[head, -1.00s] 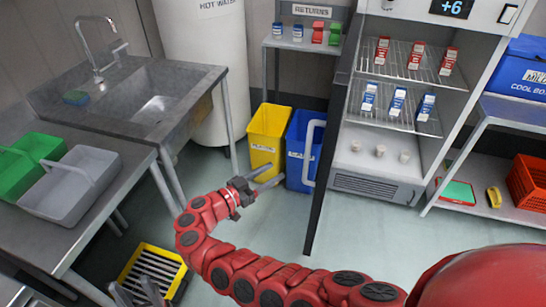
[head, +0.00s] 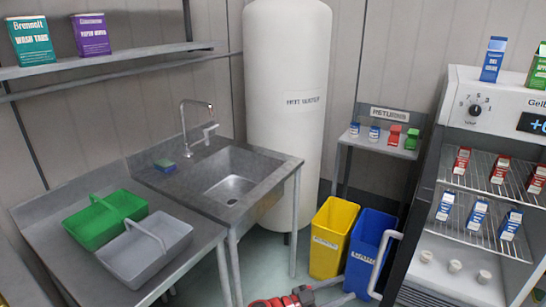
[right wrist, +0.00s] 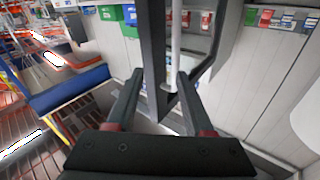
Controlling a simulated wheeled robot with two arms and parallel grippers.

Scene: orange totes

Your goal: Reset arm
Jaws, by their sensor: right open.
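My right arm is red and shows only at the bottom edge of the head view. Its gripper (head: 332,293) is in front of the yellow and blue bins, low near the floor. In the right wrist view the right gripper (right wrist: 160,84) has its two dark fingers apart, with nothing held between them. A dark frame and a white upright bar show beyond the fingers. The rest of the right arm is out of the head view. My left gripper is not in view.
A yellow bin (head: 333,238) and a blue bin (head: 370,254) stand beyond the right gripper. The fridge (head: 470,210) is at the right. A steel sink (head: 232,185) and a counter with green (head: 104,219) and grey (head: 146,250) caddies are at the left.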

